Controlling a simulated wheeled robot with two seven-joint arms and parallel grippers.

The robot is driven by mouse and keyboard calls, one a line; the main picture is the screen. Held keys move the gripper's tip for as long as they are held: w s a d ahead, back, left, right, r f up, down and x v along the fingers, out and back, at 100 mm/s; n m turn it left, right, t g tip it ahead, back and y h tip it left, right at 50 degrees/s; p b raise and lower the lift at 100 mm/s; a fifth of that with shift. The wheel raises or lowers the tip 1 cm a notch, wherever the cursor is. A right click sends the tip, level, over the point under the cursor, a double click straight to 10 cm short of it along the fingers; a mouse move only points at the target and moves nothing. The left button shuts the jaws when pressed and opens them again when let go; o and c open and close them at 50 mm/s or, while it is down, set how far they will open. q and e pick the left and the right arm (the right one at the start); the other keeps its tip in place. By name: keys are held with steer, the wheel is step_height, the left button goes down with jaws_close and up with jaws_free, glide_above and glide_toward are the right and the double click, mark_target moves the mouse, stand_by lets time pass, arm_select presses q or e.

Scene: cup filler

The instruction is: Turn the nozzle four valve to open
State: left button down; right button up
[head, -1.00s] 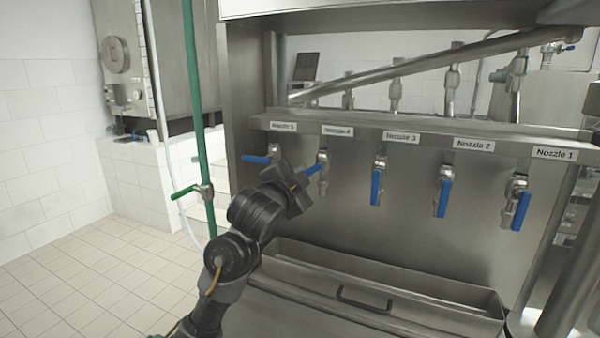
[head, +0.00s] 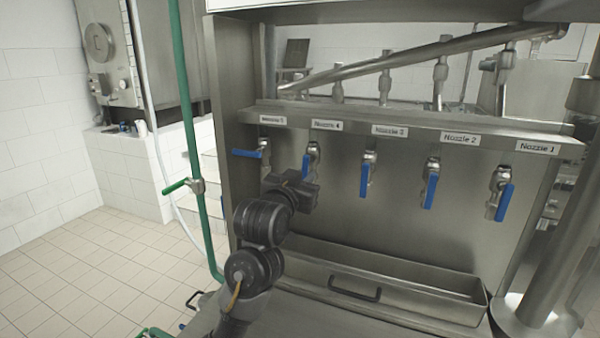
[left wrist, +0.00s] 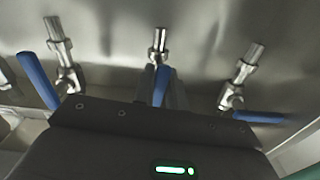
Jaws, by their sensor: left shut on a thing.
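The nozzle four valve (head: 315,150) is second from the left in the row, under its "Nozzle 4" label (head: 327,125). Its blue handle (head: 306,164) hangs nearly straight down, its lower part hidden by my gripper. My left gripper (head: 305,180) is shut on this handle from below. In the left wrist view, the blue handle (left wrist: 161,85) stands between the fingers, below the metal valve body (left wrist: 158,44). My right gripper is not in view.
The nozzle five handle (head: 247,153) points sideways, close on the left. The nozzle three (head: 364,180), two (head: 431,190) and one (head: 505,202) handles hang down. A steel trough (head: 420,295) lies below. A green pipe (head: 188,110) stands at left.

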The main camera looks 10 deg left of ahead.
arm_select(q)
steer(key=shift+d+r+n, duration=0.15)
steer(key=shift+d+n, duration=0.05)
steer(key=shift+n, duration=0.3)
steer(key=shift+p, duration=0.35)
steer(key=c, duration=1.4)
jaws_free()
steer(key=shift+d, duration=0.1)
steer(key=shift+c, duration=0.2)
